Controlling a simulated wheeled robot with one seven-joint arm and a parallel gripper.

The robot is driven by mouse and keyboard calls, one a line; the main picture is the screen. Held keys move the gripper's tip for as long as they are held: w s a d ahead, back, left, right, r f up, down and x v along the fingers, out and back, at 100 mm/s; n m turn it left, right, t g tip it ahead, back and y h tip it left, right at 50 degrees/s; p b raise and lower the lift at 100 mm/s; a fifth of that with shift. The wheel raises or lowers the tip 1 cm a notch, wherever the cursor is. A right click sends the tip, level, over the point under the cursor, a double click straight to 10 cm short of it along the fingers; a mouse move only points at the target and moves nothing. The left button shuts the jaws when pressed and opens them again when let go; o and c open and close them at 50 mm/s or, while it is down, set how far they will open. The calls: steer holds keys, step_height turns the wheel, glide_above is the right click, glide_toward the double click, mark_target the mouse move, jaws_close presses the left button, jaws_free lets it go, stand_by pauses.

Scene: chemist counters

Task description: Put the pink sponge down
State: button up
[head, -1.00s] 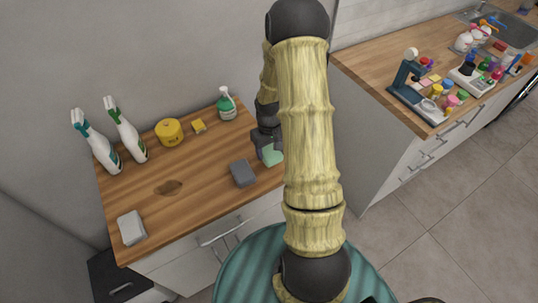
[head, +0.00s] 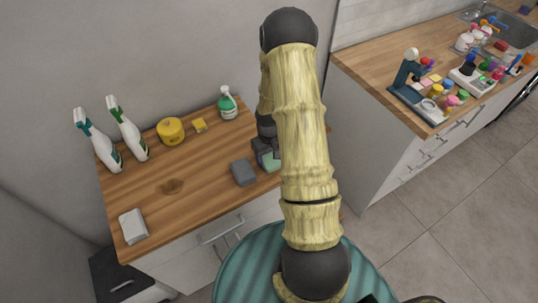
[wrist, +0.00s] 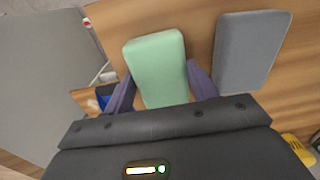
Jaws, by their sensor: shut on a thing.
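No pink sponge shows in either view. My gripper (wrist: 159,85) is shut on a light green sponge (wrist: 158,62), with one dark finger on each side of it. In the head view the gripper (head: 266,152) is over the right part of the wooden counter (head: 200,200), and part of the green sponge (head: 273,163) shows below it, partly hidden by my arm. I cannot tell whether the sponge touches the counter. A grey sponge (head: 243,172) lies just left of it, apart from it; it also shows in the wrist view (wrist: 252,48).
The counter's middle is clear. A second counter (head: 380,70) is at right.

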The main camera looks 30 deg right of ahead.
mark_target(269, 157)
steer(key=o, duration=1.1)
steer(key=shift+f, duration=0.1)
step_height(269, 157, up, 12)
steer(key=shift+r+b, duration=0.2)
steer(key=shift+b, duration=0.85)
steer(key=shift+a, duration=0.1)
steer(key=s+a+r+t, duration=0.1)
steer(key=s+a+r, duration=0.2)
steer(key=s+a, duration=0.1)
steer(key=s+a+r, duration=0.3)
steer(key=s+a, duration=0.1)
steer(key=a, duration=0.1)
steer(key=s+a+r+t, duration=0.1)
steer(key=s+a+r, duration=0.2)
steer(key=s+a, duration=0.1)
steer(key=shift+s+a+t, duration=0.15)
steer(key=shift+a+t, duration=0.05)
steer(key=shift+t, duration=0.1)
